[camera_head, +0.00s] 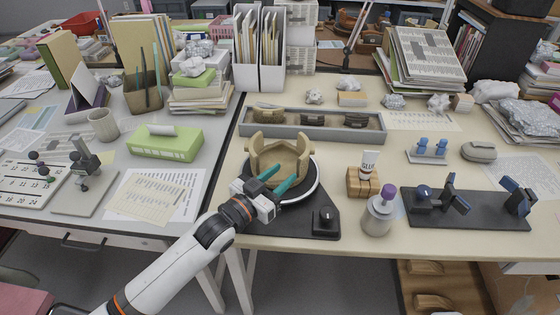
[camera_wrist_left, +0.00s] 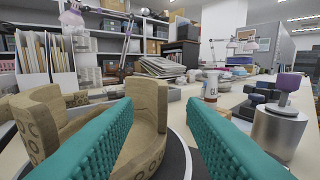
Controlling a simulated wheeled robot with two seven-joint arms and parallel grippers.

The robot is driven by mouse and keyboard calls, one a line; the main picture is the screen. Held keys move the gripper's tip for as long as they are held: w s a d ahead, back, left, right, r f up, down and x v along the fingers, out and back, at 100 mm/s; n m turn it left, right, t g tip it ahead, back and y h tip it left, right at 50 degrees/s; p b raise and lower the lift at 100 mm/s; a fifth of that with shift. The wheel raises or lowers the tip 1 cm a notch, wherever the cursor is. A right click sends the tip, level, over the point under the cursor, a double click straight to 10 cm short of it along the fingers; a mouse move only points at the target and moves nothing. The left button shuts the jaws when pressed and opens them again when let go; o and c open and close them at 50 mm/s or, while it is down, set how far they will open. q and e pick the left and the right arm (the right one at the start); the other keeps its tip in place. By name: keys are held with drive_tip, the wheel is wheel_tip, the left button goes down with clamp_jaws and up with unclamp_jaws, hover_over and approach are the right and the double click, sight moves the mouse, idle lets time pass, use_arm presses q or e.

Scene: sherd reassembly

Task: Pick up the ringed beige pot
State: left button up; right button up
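The beige pot (camera_head: 280,160) stands on the round turntable (camera_head: 312,190) in the head view, its wall uneven with high parts and gaps. In the left wrist view the pot (camera_wrist_left: 148,105) shows stamped rings on its outside. My left gripper (camera_head: 279,177) is at the pot's near right side, its teal fingers spread. In the left wrist view the gripper (camera_wrist_left: 160,112) is open, with a tall piece of pot wall showing between the fingers. I cannot tell whether they touch it. The left finger hides part of the pot. My right gripper is not in view.
A long grey tray (camera_head: 225,122) with several sherds lies behind the turntable. A glue tube (camera_head: 368,161) in a wooden block and a purple-topped jar (camera_head: 379,216) stand to the right, beside a dark stand (camera_head: 480,219). A green box (camera_head: 165,143) is on the left table.

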sight(299, 163)
use_arm(q)
drive_tip(key=x, duration=0.6)
drive_tip(key=shift+w+d+f, duration=0.15)
drive_tip(key=shift+d, duration=0.2)
clamp_jaws()
idle(1.1)
